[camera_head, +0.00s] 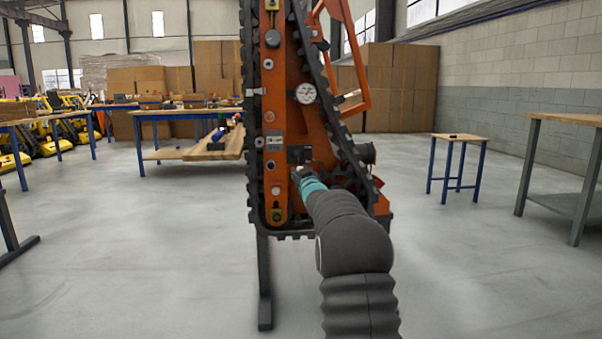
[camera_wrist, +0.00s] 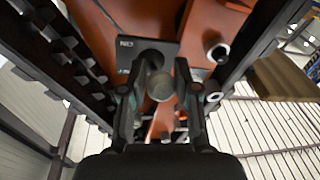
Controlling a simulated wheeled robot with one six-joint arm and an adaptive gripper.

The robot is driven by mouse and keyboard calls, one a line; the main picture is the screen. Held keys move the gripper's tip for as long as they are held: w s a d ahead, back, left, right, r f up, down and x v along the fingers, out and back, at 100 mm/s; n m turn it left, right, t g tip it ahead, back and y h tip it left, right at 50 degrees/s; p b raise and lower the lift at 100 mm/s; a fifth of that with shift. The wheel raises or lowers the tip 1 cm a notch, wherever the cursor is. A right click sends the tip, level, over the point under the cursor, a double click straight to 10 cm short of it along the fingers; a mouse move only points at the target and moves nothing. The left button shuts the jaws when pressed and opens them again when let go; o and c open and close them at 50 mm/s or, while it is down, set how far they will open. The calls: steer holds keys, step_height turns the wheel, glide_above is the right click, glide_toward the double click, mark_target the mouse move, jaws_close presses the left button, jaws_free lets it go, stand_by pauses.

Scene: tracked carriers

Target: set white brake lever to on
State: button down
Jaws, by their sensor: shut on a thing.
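The orange tracked carrier (camera_head: 272,100) stands upright in front of me, framed by its black tracks. A black plate (camera_head: 298,154) sits low on its body; in the wrist view the same plate (camera_wrist: 146,50) carries a small white label. My gripper (camera_head: 298,173) is at this plate, at the end of my dark arm. In the wrist view my gripper (camera_wrist: 161,78) is shut on the brake lever (camera_wrist: 160,88), whose round, greyish end shows between the fingers. The fingers and shade hide most of the lever, and its on or off position cannot be read.
A round white gauge (camera_head: 306,93) sits higher on the carrier. The black track (camera_head: 335,120) runs close to my gripper on the right. A workbench (camera_head: 185,112) stands behind left, a small table (camera_head: 458,138) at right. The floor between is open.

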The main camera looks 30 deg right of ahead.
steer(key=shift+w+a+f, duration=0.15)
steer(key=shift+a+f, duration=0.15)
steer(key=shift+f, duration=0.05)
steer(key=c, duration=1.1)
jaws_free()
steer(key=shift+c, duration=0.2)
steer(key=shift+o, duration=1.1)
steer(key=shift+w+a, duration=0.1)
steer(key=shift+a, duration=0.05)
steer(key=shift+d+r, duration=0.2)
steer(key=shift+d, duration=0.1)
steer(key=shift+s, duration=0.4)
steer(key=v, duration=1.1)
steer(key=shift+s, duration=0.25)
steer(key=shift+a, duration=0.1)
